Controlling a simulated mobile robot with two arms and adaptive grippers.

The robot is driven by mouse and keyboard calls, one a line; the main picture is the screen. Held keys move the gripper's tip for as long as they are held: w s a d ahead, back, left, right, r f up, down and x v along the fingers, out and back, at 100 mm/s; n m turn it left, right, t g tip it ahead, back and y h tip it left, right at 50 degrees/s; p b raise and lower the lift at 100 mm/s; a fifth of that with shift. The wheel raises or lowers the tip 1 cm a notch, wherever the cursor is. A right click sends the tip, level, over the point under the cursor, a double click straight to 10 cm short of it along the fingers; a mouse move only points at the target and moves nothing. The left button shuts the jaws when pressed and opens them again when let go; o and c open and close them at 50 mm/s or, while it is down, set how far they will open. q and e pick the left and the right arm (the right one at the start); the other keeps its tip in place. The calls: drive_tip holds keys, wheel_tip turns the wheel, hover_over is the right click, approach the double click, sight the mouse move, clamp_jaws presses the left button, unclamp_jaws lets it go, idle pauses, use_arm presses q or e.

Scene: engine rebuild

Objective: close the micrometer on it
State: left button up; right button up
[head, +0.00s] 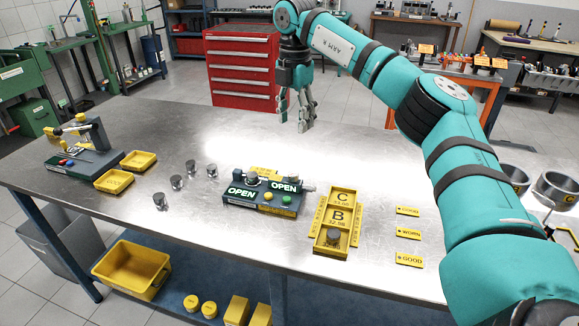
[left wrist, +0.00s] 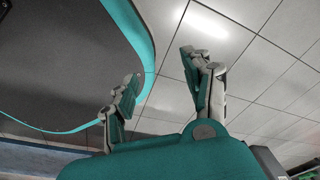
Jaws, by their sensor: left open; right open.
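The micrometer fixture (head: 262,196) sits on the metal bench at the middle. It has two green OPEN displays, a yellow button and a green button on its front. A small grey metal part (head: 253,179) shows on its top, behind the left display; its exact seating is hard to tell. My right gripper (head: 295,115) hangs open and empty above the bench's far side, behind and apart from the fixture. My left gripper (left wrist: 160,70) is open and empty in the left wrist view, with floor tiles behind it. It is outside the head view.
Several grey metal parts (head: 176,182) stand left of the fixture. A yellow tray (head: 322,241) marked B and C, with one part in it, is to the right. Yellow label plates (head: 409,234) lie beyond it. Two small yellow bins (head: 114,181) are at left.

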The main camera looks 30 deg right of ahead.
use_arm(q)
drive_tip(key=s, duration=0.6)
use_arm(e)
wheel_tip(320, 180, down, 4)
hover_over(293, 173)
wheel_tip(293, 173, down, 4)
drive_tip(key=shift+r+p, duration=0.1)
drive_tip(key=shift+p, duration=0.25)
wheel_tip(293, 173, down, 5)
drive_tip(key=shift+s+r+p, duration=0.1)
drive_tip(key=shift+p, duration=0.25)
drive_tip(key=shift+f, duration=1.45)
use_arm(q)
drive_tip(key=w, duration=0.1)
drive_tip(key=w+r, duration=0.1)
drive_tip(key=w, duration=0.2)
drive_tip(key=shift+w+r, duration=0.1)
drive_tip(key=shift+r, duration=0.2)
use_arm(e)
clamp_jaws()
